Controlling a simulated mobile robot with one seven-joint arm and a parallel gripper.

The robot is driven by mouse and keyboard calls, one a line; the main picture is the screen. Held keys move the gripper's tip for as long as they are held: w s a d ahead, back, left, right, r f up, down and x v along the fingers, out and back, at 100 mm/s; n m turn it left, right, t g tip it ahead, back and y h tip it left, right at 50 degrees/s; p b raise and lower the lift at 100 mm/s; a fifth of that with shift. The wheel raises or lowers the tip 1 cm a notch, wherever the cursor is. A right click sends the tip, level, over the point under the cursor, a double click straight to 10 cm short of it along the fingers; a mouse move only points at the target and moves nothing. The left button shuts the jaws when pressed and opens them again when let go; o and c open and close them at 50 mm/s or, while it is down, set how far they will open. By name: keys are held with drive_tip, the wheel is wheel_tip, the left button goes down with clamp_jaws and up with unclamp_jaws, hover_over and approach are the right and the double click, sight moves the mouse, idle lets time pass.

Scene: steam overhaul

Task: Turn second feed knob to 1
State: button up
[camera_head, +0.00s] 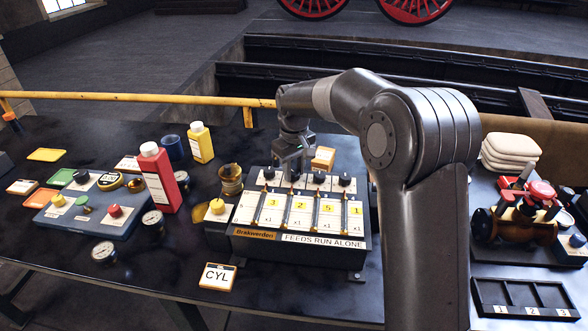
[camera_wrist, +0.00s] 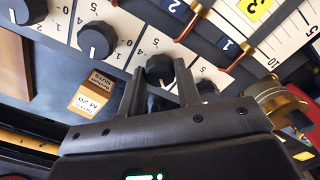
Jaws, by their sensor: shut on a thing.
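The feed box (camera_head: 245,243) has a sloped face with a row of black knobs along its top and yellow number windows reading 3, 2, 5, 1 from left to right. My gripper (camera_head: 292,172) comes down at the second knob from the left and hides it in the head view. In the wrist view, my gripper (camera_wrist: 160,78) has its two fingers on either side of that black knob (camera_wrist: 158,70), shut on it. Printed numbers, including 5, show around the knob's dial. Its pointer cannot be read clearly.
Neighbouring knobs (camera_wrist: 97,38) stand close on both sides. A brass piece (camera_head: 231,180) stands left of the box, with a red bottle (camera_head: 159,178) and yellow bottle (camera_head: 201,143) beyond. A CYL card (camera_head: 217,276) lies in front. A numbered tray (camera_head: 522,299) is at right.

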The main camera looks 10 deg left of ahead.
sight(294, 172)
drive_tip(key=shift+n, duration=0.5)
drive_tip(key=o, duration=1)
drive_tip(key=shift+c, duration=0.2)
wheel_tip(294, 172, up, 11)
